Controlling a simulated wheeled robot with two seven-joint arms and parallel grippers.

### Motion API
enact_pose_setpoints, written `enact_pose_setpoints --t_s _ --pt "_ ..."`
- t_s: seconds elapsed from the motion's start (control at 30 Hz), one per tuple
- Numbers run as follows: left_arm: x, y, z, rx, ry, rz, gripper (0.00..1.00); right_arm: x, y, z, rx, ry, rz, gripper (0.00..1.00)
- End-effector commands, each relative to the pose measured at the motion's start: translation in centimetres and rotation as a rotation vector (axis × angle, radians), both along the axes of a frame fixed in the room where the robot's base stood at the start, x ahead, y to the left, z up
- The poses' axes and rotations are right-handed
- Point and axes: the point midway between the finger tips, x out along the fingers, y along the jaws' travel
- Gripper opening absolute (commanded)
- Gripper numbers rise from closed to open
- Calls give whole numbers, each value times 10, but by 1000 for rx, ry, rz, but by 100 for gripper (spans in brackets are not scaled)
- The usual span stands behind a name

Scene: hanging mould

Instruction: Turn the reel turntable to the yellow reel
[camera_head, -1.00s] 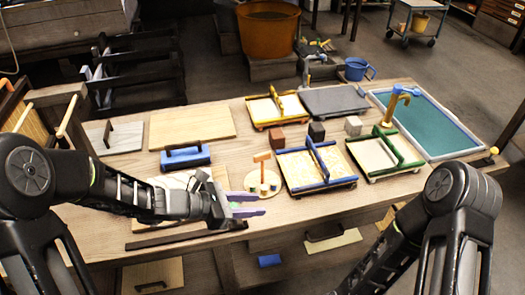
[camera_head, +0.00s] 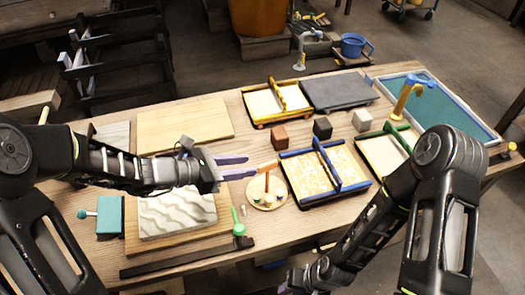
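The reel turntable (camera_head: 267,191) is a small round wooden disc in the middle of the table, left of the blue-framed mould. An orange post with a crosspiece at its top (camera_head: 268,166) stands on it. Several small reels (camera_head: 268,198) sit around the post; they are too small to tell which is yellow. My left gripper (camera_head: 250,166) comes in from the left, its two purple fingers apart and empty. Its fingertips are at the left end of the orange crosspiece; I cannot tell whether they touch. My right gripper (camera_head: 291,284) is low at the bottom edge, its fingers partly cut off.
The blue-framed mould (camera_head: 325,198) stands close on the right. A white wavy slab (camera_head: 178,212), a teal block (camera_head: 110,217) and a green-handled tool (camera_head: 238,224) lie in front of my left arm. Brown (camera_head: 280,135), black (camera_head: 322,127) and grey (camera_head: 361,119) cubes stand behind.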

Motion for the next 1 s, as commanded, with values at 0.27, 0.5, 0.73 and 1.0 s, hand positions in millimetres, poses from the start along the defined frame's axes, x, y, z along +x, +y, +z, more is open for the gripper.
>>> enact_pose_setpoints --t_s 0.27,0.5,0.73,1.0 --pt "0 0 0 0 0 -1 33 0 0 0 0 0 0 32" --pt "5 -12 -5 -1 1 -4 33 0 0 1 0 0 0 32" --pt "20 -40 -18 0 1 -5 33 -1 0 5 -1 1 -1 32" --pt "33 -63 -29 0 1 -2 33 -1 -1 7 -2 4 -1 32"
